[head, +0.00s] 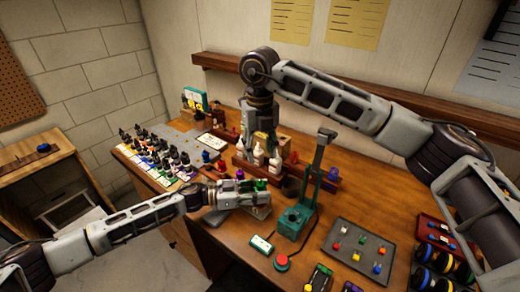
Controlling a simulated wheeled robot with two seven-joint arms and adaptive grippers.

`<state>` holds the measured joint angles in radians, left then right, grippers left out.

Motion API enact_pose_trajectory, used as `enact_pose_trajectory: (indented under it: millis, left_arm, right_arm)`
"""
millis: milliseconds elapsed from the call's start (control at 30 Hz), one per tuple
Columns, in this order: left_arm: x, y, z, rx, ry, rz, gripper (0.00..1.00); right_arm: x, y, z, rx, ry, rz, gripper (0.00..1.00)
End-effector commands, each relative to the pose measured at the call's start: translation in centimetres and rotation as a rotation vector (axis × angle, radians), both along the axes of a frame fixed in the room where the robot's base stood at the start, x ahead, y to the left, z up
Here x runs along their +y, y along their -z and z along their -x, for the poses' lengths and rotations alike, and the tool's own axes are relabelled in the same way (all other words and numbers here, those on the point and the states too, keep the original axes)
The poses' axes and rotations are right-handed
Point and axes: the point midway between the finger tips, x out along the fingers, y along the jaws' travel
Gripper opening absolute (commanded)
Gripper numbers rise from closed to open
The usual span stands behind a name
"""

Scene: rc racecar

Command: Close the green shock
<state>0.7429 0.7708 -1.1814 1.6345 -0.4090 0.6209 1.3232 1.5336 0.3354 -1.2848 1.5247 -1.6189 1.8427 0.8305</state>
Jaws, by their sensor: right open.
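A small green part (260,184), perhaps the green shock, shows at the fingertips of my left gripper (256,195). Its shape is too small to make out. My left gripper lies low over a pale block (262,212) near the front of the table. Whether its fingers are shut on the green part cannot be told.
Several black-topped bottles (153,150) stand in rows at the left of the wooden table (228,240). White bottles (258,157) stand at the middle. A teal press (295,218) stands right of my left gripper. A grey tray (342,240) with small coloured blocks and a red button (281,262) are nearer.

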Motion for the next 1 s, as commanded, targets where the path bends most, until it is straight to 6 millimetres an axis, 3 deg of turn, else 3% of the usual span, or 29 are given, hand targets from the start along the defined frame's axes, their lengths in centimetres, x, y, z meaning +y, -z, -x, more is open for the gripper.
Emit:
enact_pose_trajectory:
  millis: [100, 567, 1000]
  left_arm:
    - [0.0, 0.0, 0.0, 0.0, 0.0, 0.0, 0.51]
    - [0.4, 0.0, 0.0, 0.0, -0.001, -0.001, 0.51]
    - [4.5, -0.1, 0.7, 0.001, -0.001, -0.002, 0.51]
  right_arm:
    - [0.0, 0.0, 0.0, 0.0, 0.0, 0.0, 0.46]
    - [0.0, 0.0, 0.0, 0.0, 0.0, 0.0, 0.46]
    - [0.0, 0.0, 0.0, 0.0, 0.0, 0.0, 0.46]
